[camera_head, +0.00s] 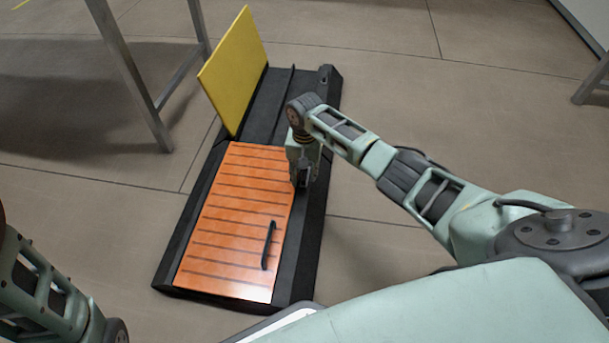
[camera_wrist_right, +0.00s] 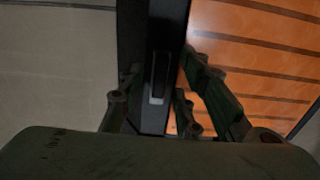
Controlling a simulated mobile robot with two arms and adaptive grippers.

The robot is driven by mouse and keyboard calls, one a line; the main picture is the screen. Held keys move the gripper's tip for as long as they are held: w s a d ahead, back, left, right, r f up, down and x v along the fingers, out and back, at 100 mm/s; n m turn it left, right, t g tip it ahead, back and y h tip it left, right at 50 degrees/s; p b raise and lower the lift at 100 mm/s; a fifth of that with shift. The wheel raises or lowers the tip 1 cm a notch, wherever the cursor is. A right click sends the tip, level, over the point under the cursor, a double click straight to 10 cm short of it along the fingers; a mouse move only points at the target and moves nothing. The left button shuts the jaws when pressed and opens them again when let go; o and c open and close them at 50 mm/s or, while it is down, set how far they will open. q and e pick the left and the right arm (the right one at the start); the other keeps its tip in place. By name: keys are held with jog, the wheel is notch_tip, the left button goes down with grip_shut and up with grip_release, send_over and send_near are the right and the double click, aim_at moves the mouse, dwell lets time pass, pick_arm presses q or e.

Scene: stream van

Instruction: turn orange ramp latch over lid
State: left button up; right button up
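The orange lid (camera_head: 235,215), ribbed with dark lines and with a black bar handle (camera_head: 268,245), lies flat in the near part of a long black base (camera_head: 312,235). My right gripper (camera_head: 303,182) points down at the lid's right edge, over the base's black rim. In the right wrist view its fingers (camera_wrist_right: 158,105) are apart, on either side of a narrow dark latch-like piece (camera_wrist_right: 160,75) with a grey end. The piece runs along the rim beside the orange lid; contact cannot be told. The gripper mostly hides this spot in the head view.
A yellow panel (camera_head: 235,68) stands raised at the far part of the base. A small dark upright piece (camera_head: 325,74) sits at the base's far right corner. Metal legs (camera_head: 135,80) stand at the upper left. My left arm shows at the lower left. Floor around is clear.

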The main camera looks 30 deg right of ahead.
jog(key=shift+c, duration=0.5)
grip_shut()
